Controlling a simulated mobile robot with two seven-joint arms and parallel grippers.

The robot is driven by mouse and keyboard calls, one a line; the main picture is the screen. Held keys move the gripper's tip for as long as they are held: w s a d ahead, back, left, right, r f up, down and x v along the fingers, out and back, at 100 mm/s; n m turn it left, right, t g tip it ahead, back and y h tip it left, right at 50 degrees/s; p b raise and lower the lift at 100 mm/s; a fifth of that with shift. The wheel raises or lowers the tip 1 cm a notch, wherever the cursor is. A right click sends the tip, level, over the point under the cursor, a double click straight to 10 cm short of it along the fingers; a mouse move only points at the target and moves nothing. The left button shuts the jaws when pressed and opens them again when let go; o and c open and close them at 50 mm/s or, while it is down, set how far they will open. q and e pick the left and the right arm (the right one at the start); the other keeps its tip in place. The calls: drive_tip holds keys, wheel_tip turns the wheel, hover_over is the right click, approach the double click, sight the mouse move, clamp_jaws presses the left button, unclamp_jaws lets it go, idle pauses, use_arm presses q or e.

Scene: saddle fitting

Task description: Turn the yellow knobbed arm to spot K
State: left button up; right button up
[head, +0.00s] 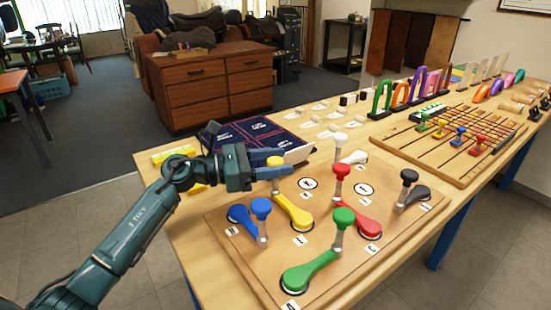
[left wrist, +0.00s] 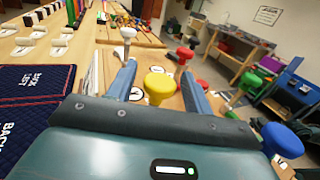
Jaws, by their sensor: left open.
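The yellow knobbed arm (head: 295,209) lies on the tan board (head: 240,250), its round knob (head: 275,160) raised on a post at the far end. My left gripper (head: 271,167) is open at this knob. In the left wrist view the yellow knob (left wrist: 158,86) sits between the two spread fingers (left wrist: 158,82), with gaps on both sides. Two bare white ring spots show on the board: one (head: 307,183) right of the yellow arm, one (head: 364,189) further right. Their letters are too small to read surely, so I cannot tell which is K. My right gripper is not in view.
Blue (head: 261,208), green (head: 343,217), red (head: 341,170), white (head: 340,139) and black (head: 409,176) knobbed arms stand around on the board. A dark blue padded cloth (head: 250,135) lies behind the gripper. A slotted wooden board (head: 455,145) is at the right.

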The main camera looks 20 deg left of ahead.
use_arm(q)
drive_tip(key=shift+d, duration=0.1)
drive_tip(key=shift+c, duration=0.3)
clamp_jaws()
